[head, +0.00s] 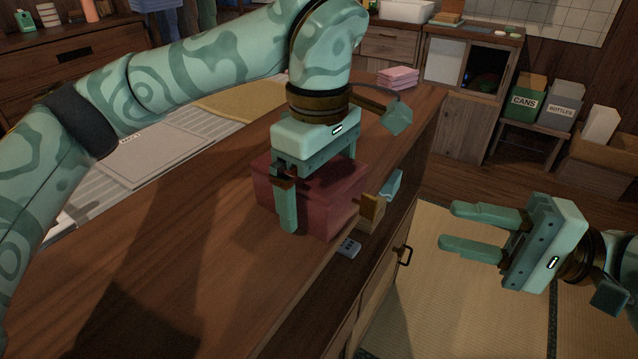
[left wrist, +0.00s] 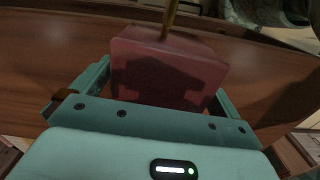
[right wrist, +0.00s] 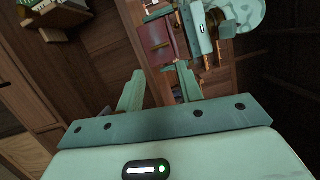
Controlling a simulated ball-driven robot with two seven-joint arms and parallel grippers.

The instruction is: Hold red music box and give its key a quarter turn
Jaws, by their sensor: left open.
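The red music box (head: 330,212) sits on the wooden counter in the head view. It also shows in the left wrist view (left wrist: 165,75) and beyond the right fingers in the right wrist view (right wrist: 155,38). A yellow-brown piece (head: 371,207) at its right side appears to be the key; a brass rod (left wrist: 170,14) meets the box in the left wrist view. My left gripper (head: 318,192) is open over the box, a finger on either side; contact cannot be told. My right gripper (head: 452,226) is open and empty, right of the counter, apart from the box.
A small grey remote (head: 348,247) and a blue item (head: 391,185) lie near the counter's front edge. A drawer handle (head: 404,256) sticks out below. Pink folded cloths (head: 398,77) lie at the far end. Tatami floor (head: 420,310) is clear beneath my right gripper.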

